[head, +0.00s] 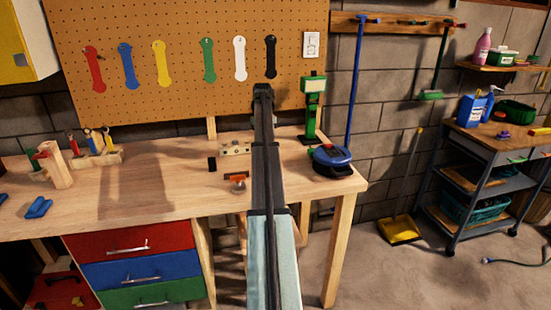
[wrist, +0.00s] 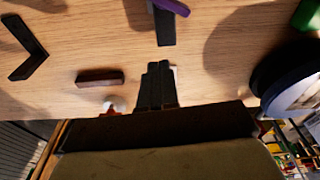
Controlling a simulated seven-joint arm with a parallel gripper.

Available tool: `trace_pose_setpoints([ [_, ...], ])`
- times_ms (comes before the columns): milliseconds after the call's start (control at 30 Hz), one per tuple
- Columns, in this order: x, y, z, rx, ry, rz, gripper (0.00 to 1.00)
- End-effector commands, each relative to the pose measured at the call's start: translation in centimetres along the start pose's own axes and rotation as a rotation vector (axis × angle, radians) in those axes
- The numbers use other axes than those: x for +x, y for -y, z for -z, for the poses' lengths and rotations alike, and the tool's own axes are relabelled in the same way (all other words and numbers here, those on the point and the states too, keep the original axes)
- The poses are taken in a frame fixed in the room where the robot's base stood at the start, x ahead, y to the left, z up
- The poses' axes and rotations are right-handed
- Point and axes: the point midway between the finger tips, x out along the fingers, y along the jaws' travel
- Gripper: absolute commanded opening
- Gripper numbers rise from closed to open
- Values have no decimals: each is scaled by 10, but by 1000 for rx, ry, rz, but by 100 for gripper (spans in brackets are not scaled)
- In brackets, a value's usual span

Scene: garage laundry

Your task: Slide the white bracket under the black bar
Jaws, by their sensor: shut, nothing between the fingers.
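No piece is clearly recognisable as the white bracket. White (head: 240,60) and black (head: 270,58) flat pieces with rounded ends hang on the pegboard. In the wrist view, my gripper (wrist: 159,66) is shut and empty over the wooden bench, with only a pale sliver showing beside its fingers. A black bar-like piece (wrist: 165,30) with a purple part lies just beyond the fingertips, apart from them. A black L-shaped piece (wrist: 27,50) lies to the left.
A dark reddish block (wrist: 100,77) and a whitish round thing (wrist: 113,103) are left of the fingers. A round blue-and-black device (head: 332,160) and a green stand (head: 312,110) are at the bench's right. The bench (head: 130,190) has clear wood at left-centre.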

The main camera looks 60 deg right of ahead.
Motion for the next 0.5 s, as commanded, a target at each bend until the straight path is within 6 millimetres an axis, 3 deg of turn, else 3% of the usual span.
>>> trace_pose_setpoints([
  [133, 0, 17, 4, 78, -27, 3, 0],
  [500, 5, 15, 34, 84, -28, 3, 0],
])
